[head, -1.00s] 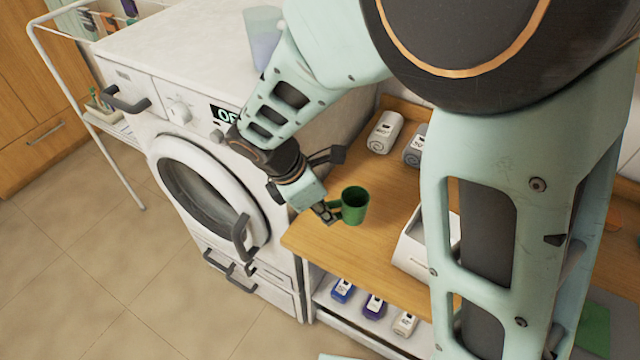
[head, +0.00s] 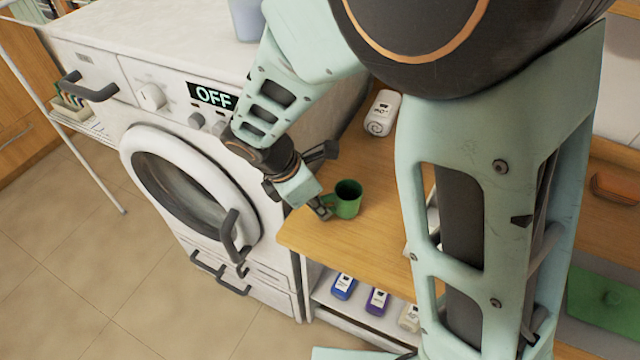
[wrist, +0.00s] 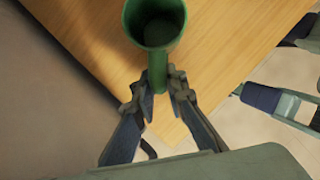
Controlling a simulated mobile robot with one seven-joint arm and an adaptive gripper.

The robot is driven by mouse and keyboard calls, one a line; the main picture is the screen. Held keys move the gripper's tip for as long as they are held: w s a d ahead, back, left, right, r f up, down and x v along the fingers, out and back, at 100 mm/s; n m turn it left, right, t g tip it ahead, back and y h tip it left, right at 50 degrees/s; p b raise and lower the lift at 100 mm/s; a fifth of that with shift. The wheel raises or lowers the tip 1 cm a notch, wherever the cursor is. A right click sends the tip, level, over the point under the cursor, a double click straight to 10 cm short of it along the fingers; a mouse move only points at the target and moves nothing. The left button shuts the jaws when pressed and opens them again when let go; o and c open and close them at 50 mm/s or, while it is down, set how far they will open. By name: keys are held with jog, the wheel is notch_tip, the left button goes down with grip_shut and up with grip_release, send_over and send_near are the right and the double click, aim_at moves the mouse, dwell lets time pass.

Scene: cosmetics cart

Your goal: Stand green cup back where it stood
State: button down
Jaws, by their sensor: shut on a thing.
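The green cup (head: 347,201) is upright at the wooden counter's left front part, near the washing machine. Its handle points toward my gripper (head: 325,207). In the wrist view the cup (wrist: 152,38) shows its open mouth, and my gripper (wrist: 158,92) is shut on its handle, one finger on each side. I cannot tell whether the cup's base touches the wood or hangs a little above it. The cup looks empty.
The wooden counter (head: 312,236) has bare wood around the cup. A rolled white towel (head: 382,113) lies farther back. The washing machine (head: 105,130) stands on the left, with OFF on its display. Several bottles, one blue (head: 343,286), stand on the shelf below.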

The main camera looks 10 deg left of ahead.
jog(key=shift+f, duration=0.25)
jog(key=shift+f, duration=0.15)
jog(key=c, duration=2)
grip_release()
jog(key=shift+o, duration=0.2)
jog(key=shift+r, duration=0.35)
jog(key=p+v, duration=0.1)
jog(key=v, duration=1)
jog(key=shift+a+r, duration=0.15)
jog(key=shift+r, duration=0.15)
jog(key=shift+s, duration=0.1)
